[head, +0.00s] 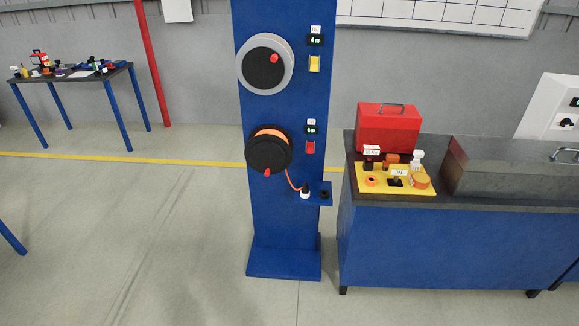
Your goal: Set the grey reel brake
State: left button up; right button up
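A blue column (285,215) stands upright in the middle of the head view. The grey reel (287,48) is mounted high on it, with a grey rim, a black face and a small red knob. A yellow switch-like part (314,64), likely its brake, sits to the reel's right, below a small dark display (315,40) and a white label. Lower down is a black reel (258,155) with orange hose or cable and a red knob. A red switch-like part (311,147) sits beside it. Neither of my grippers shows.
A blue workbench (440,245) with a dark top stands right of the column. It holds a red toolbox (388,130) and a yellow tray (409,187) of small items. A cluttered table (110,75) stands back left. The floor before the column is clear.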

aim_at(314, 60)
jog(key=i+l+u, duration=0.1)
jog(key=i+u, duration=0.25)
jog(key=i, duration=0.15)
jog(key=i+l+u, duration=0.7)
jog(key=i, duration=0.2)
